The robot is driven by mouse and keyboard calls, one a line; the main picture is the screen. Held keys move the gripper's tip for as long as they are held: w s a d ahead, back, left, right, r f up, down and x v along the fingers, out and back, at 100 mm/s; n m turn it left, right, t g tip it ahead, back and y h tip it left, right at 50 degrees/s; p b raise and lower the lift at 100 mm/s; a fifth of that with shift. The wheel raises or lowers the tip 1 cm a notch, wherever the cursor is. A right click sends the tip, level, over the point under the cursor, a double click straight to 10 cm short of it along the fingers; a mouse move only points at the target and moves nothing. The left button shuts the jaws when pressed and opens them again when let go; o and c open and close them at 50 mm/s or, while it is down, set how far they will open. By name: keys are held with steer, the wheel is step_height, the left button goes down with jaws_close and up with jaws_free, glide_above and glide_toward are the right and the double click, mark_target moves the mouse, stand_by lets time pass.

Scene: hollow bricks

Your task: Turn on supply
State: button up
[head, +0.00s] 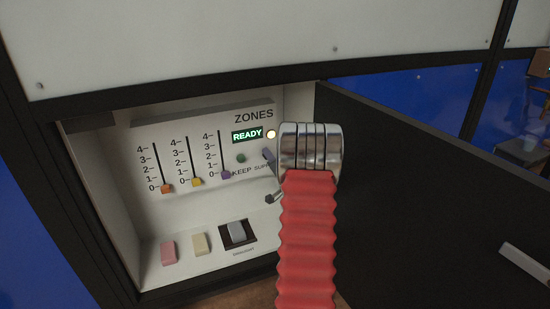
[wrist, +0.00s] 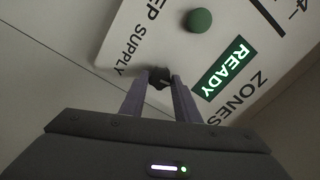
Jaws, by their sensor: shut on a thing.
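The white control panel (head: 205,213) sits in an open cabinet in the head view. Its green READY sign (head: 247,135) is lit, and a round lamp (head: 271,134) beside it glows pale yellow. My gripper (head: 267,154) reaches the panel's right side, just above the SUPPLY label. In the wrist view, my gripper (wrist: 160,84) is shut on a small dark supply knob (wrist: 159,75), next to the SUPPLY text. The fingers hide much of the knob, so its position is unclear. The green KEEP button (head: 241,158) is left of the gripper; it also shows in the wrist view (wrist: 199,20).
Orange (head: 167,188), yellow (head: 196,182) and purple (head: 226,175) sliders stand near 0. Below are a pink block (head: 168,252), a cream block (head: 201,244) and a grey rocker (head: 237,232). The dark cabinet door (head: 420,200) stands open at right.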

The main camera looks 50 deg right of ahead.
steer(key=shift+w+a+r+m, duration=0.15)
steer(key=shift+w+a+m, duration=0.15)
steer(key=shift+m, duration=0.7)
steer(key=shift+r, duration=0.1)
steer(key=o, duration=0.7)
steer(key=shift+c, duration=0.2)
steer(key=o, duration=0.4)
steer(key=shift+s+d, duration=0.15)
steer(key=shift+s, duration=0.05)
steer(key=v, duration=1.4)
